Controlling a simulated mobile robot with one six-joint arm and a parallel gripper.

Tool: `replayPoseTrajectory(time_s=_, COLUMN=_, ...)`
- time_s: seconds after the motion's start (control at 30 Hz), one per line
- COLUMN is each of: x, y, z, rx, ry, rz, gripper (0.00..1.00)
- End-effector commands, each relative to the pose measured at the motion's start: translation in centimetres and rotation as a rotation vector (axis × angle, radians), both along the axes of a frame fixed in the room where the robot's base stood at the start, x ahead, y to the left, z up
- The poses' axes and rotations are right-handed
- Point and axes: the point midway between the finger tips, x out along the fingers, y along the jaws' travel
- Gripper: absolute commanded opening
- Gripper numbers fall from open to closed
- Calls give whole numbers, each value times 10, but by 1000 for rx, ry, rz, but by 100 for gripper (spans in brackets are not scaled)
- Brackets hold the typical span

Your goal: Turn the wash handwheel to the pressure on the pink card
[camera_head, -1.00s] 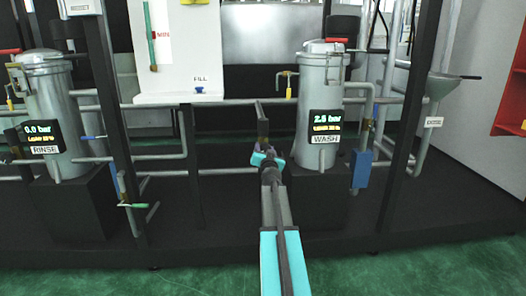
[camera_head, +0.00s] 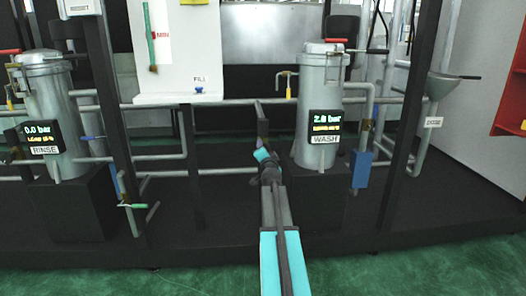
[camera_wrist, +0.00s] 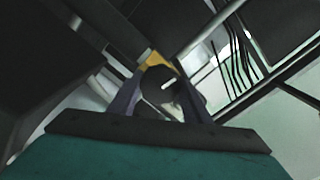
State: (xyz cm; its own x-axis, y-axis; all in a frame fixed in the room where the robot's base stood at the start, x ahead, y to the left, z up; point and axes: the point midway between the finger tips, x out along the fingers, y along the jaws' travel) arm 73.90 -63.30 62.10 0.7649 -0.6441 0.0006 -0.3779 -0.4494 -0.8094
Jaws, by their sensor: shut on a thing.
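The wash vessel (camera_head: 319,90) is a grey metal cylinder with a lid, right of my gripper in the head view. Its black display (camera_head: 325,124) shows a number beginning with 2, perhaps 2.8 bar, above a WASH label (camera_head: 324,139). My gripper (camera_head: 262,147) is at the thin dark upright left of the vessel. In the wrist view my gripper (camera_wrist: 160,98) is shut on a dark round part with a pale mark, which looks like the wash handwheel (camera_wrist: 152,76). The fingers hide its sides. I cannot make out a pink card.
The rinse vessel (camera_head: 49,100) stands at the left; its display (camera_head: 42,131) reads 0.0 bar. Grey pipes and dark posts surround my arm. A white panel (camera_head: 178,60) hangs above left. Green floor lies in front.

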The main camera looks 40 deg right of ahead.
Motion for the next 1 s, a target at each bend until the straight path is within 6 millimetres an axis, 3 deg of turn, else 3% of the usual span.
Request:
replayPoseTrajectory(time_s=0.3, x=4, y=2, z=1, rx=1, ry=0, rz=6, gripper=21)
replayPoseTrajectory(time_s=0.33, x=4, y=2, z=1, rx=1, ry=0, rz=6, gripper=47)
replayPoseTrajectory(time_s=0.43, x=3, y=1, z=1, rx=1, ry=-1, rz=5, gripper=62)
replayPoseTrajectory(time_s=1.0, x=-6, y=6, z=0, rx=0, ry=0, rz=1, gripper=62)
